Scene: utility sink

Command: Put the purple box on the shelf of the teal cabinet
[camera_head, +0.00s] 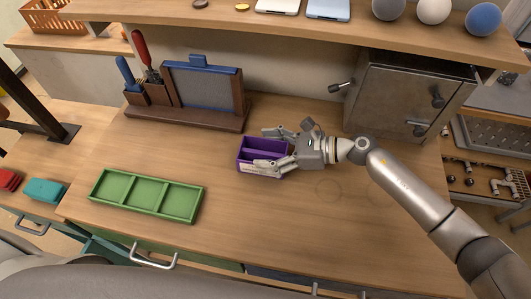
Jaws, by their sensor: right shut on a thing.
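The purple box (247,149) is a small open tray-like box on the wooden worktop, near the middle of the view. My right gripper (268,148) reaches it from the right, with one finger at its far side and one at its near side, shut on it. The fingers hide its right end. I cannot tell whether the box is lifted off the top. A teal cabinet with a shelf cannot be made out clearly; only dark green-teal fronts (97,246) show below the worktop at lower left. My left gripper is not in view.
A green divided tray (147,195) lies left of the purple box. A wooden tool stand (205,92) is behind it. A grey metal cabinet (408,95) stands at back right, under a raised shelf (300,22). Red (10,180) and teal (46,190) items lie far left.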

